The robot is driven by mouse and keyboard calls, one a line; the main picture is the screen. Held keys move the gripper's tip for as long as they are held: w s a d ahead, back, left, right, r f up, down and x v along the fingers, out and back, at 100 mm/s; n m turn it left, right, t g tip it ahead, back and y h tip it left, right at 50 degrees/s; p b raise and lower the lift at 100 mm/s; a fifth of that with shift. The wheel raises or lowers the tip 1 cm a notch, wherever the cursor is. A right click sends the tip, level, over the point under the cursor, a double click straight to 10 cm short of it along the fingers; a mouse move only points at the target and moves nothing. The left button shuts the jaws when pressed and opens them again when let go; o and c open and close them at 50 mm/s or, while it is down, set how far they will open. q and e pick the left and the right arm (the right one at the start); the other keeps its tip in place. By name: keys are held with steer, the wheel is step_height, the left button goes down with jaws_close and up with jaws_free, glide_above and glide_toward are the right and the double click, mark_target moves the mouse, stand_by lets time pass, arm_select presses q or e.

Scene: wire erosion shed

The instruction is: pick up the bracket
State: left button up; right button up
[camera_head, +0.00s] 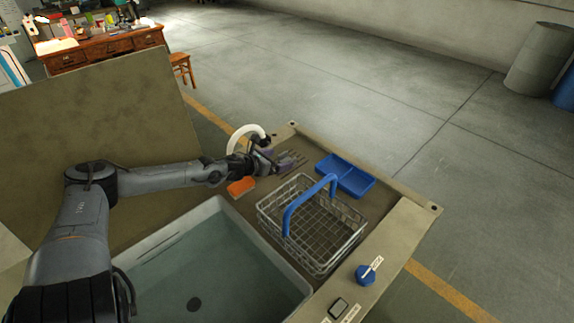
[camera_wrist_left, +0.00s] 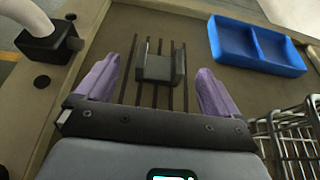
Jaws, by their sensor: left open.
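The bracket (camera_wrist_left: 159,67) is a small dark grey U-shaped piece. In the left wrist view it lies on dark slots in the tan bench top, with its two upright sides to left and right. My left gripper (camera_wrist_left: 157,78) is open, and its purple fingers stand to either side of the bracket with a gap on each side. In the head view my left gripper (camera_head: 268,161) is low at the far part of the bench; I cannot make out the bracket clearly there. My right gripper is not in view.
A blue two-part tray (camera_head: 345,176) lies right of the slots. A wire basket (camera_head: 312,262) with a blue handle stands nearer. An orange block (camera_head: 241,187) and a white curved pipe (camera_head: 236,136) are close to my gripper. A water-filled basin (camera_head: 215,275) lies in front.

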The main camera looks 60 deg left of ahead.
mark_target(284, 158)
arm_select(q)
steer(key=shift+b+x, duration=0.65)
steer(key=shift+x, duration=0.2)
steer(key=shift+b+x, duration=0.5)
steer(key=shift+x, duration=0.4)
steer(key=shift+f, duration=0.15)
steer(key=c, duration=1.3)
steer(key=shift+c, duration=1.4)
